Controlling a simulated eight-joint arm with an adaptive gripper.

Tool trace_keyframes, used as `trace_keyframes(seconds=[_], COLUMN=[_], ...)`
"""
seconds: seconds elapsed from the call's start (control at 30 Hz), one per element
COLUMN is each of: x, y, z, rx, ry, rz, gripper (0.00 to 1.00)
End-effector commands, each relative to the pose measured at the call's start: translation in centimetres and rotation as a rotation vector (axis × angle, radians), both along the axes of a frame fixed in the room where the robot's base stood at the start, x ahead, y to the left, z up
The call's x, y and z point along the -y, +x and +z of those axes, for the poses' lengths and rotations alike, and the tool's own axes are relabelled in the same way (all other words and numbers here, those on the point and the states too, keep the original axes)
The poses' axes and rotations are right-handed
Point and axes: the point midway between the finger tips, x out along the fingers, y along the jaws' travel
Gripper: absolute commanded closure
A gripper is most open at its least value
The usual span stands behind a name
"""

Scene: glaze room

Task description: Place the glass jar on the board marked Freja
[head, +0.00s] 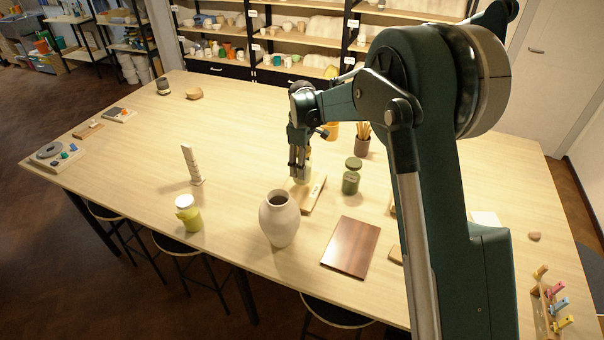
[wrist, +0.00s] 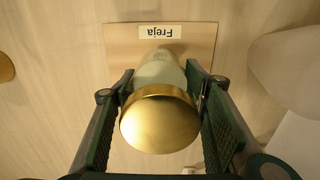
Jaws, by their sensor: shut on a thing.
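The glass jar (wrist: 160,120), pale green with a gold lid, is between the two fingers of my gripper (wrist: 160,112), which is shut on it. In the head view my gripper (head: 299,170) points down and mostly hides the jar (head: 304,174). The light wooden board (wrist: 122,47) carries a label reading Freja (wrist: 160,31) and lies beneath the jar. In the head view this board (head: 313,194) is partly hidden behind the vase. The jar looks upright over the board; I cannot tell whether its base touches it.
A beige vase (head: 279,220) stands close in front of the board. A dark green jar (head: 351,178) stands to the right, and a dark brown board (head: 350,247) lies nearer. A yellow-green jar (head: 188,215) and a pale stacked piece (head: 192,165) stand left.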

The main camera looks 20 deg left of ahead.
Motion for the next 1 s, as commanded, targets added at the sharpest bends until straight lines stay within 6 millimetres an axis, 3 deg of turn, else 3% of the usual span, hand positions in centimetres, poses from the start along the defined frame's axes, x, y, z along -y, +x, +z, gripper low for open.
trace_keyframes(seconds=[0.43, 0.97, 1.0], x=[0.0, 0.0, 0.0], y=[0.0, 0.0, 0.0], z=[-3.4, -4.0, -4.0], rx=[0.000, 0.000, 0.000], ry=[0.000, 0.000, 0.000], rz=[0.000, 0.000, 0.000], gripper=[0.81, 0.81, 0.52])
